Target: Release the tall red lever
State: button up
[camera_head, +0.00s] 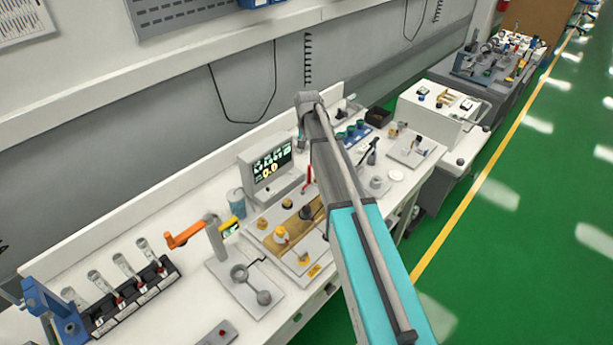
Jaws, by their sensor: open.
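A thin upright red lever (308,173) stands on the workbench just right of the small monitor. It is small in the picture and its base is hard to make out. My arm passes close to its right side in the picture and may hide part of what is around it. My arm rises from the bottom right to a grey joint near the top middle. My gripper cannot be made out; it seems hidden behind the arm.
The monitor (270,168) stands behind a wooden board with knobs (290,226). An orange-armed stand (205,235) and a rack of tubes (125,297) are to the left. A black lever (372,152) is right of my arm. Green floor (500,250) is clear at right.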

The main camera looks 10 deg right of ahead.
jog(key=shift+f+b, duration=5)
jog(key=shift+f, duration=0.25)
grip_shut()
